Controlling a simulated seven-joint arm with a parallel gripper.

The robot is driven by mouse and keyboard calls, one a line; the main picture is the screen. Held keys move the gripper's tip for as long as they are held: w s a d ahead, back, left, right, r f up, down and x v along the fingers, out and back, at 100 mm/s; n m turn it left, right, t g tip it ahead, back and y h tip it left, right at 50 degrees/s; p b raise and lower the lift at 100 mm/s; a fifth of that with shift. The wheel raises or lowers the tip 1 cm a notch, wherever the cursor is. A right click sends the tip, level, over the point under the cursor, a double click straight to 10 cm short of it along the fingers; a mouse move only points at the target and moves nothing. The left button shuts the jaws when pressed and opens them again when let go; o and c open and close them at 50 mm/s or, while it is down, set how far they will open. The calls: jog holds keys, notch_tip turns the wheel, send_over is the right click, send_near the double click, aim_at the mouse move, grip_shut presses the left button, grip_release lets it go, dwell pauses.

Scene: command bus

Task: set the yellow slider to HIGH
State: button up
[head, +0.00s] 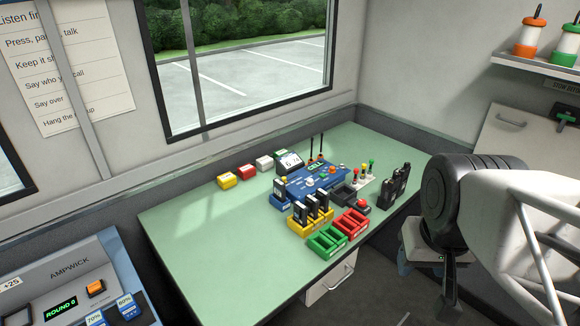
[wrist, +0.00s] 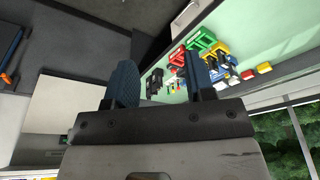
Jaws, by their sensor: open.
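A small white panel (head: 361,184) stands on the green desk, right of a blue console (head: 308,184). Small red, yellow and green knobs rise from it. The yellow knob (head: 363,167) appears to be the middle one. It is too small to tell its setting, and no HIGH mark can be read. My gripper is open and empty in the wrist view (wrist: 160,82), its two blue fingers apart. It is well away from the panel, off the desk's right side in the head view. In the wrist view the desk objects lie beyond the fingers, and the yellow knob cannot be made out surely.
Black handheld radios (head: 396,187) stand right of the panel. Yellow (head: 310,224), red (head: 350,223) and green (head: 326,242) trays sit at the desk's front. A red button (head: 360,202) is near the panel. The left part of the desk (head: 200,240) is clear.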

jog(key=shift+c, duration=0.6)
jog(key=w+a+n+g, duration=0.15)
jog(key=w+a, duration=0.35)
jog(key=w, duration=1)
jog(key=w+a+n+t, duration=0.15)
jog(key=w+a, duration=0.25)
jog(key=w, duration=1.2)
jog(key=w+a+f+n, duration=0.1)
jog(key=w+a+f, duration=0.5)
jog(key=w, duration=0.2)
jog(key=w+a+f+n+g, duration=0.1)
jog(key=w+a+f+n, duration=0.1)
jog(key=w+a+f, duration=0.4)
jog(key=w+a+f+n+h, duration=0.1)
jog(key=w+a+f, duration=0.5)
jog(key=w, duration=0.6)
jog(key=shift+a+f+g, duration=0.2)
jog(key=shift+a+g, duration=0.2)
jog(key=shift+f, duration=0.1)
